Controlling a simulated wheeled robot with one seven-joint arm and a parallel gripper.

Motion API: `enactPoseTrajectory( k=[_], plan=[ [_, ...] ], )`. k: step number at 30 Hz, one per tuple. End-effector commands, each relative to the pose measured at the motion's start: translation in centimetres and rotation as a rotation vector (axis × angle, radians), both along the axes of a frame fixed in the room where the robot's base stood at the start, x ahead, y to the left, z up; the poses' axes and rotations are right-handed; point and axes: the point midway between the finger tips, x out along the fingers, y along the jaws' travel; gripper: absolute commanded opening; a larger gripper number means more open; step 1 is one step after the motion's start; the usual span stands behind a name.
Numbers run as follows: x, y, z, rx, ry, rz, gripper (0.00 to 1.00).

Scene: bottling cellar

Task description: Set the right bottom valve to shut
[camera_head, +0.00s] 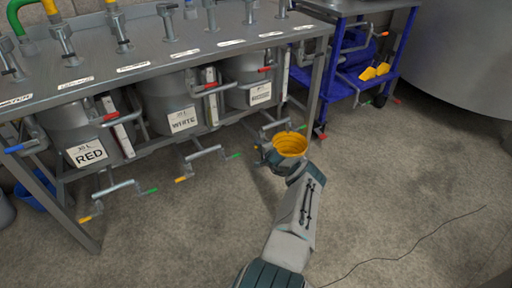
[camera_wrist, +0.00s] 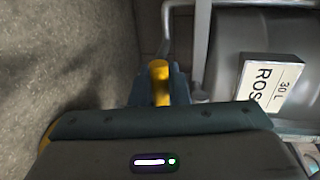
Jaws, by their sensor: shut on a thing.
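The right bottom valve (camera_head: 275,124) is a grey pipe bar below the right tank (camera_head: 243,72). Its green-tipped end (camera_head: 301,127) points right in the head view. My gripper (camera_head: 263,150) is low beside the valve's near end. In the wrist view my gripper (camera_wrist: 160,92) is shut on a yellow handle (camera_wrist: 159,70), with a finger on each side. The grey pipe (camera_wrist: 167,30) runs on from the handle. The tank label (camera_wrist: 268,82) shows "30 L ROS", the rest cut off. In the head view my wrist hides the yellow handle.
The other bottom valves (camera_head: 207,162) (camera_head: 118,190) stick out under the white and red tanks. The steel bench (camera_head: 150,55) and its leg (camera_head: 318,95) stand close behind my gripper. A blue cart (camera_head: 345,75) is farther right. The floor in front is mostly clear, with a thin cable (camera_head: 420,240).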

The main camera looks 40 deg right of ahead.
Motion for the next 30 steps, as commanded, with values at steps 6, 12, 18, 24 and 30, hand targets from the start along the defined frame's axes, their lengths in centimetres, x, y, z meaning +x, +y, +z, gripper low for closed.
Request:
enactPoseTrajectory(
  k=[6,12,18,24,30],
  plan=[
    [-0.4,-0.2,-0.4,0.0,0.008,-0.005,0.33],
    [0.2,0.5,-0.2,0.001,0.005,0.006,0.33],
    [-0.6,0.4,0.3,0.002,0.004,0.004,0.33],
    [-3.7,0.7,1.2,0.006,0.004,0.0,0.33],
    [-8.0,1.4,2.0,0.006,0.004,-0.002,0.33]
  ],
)
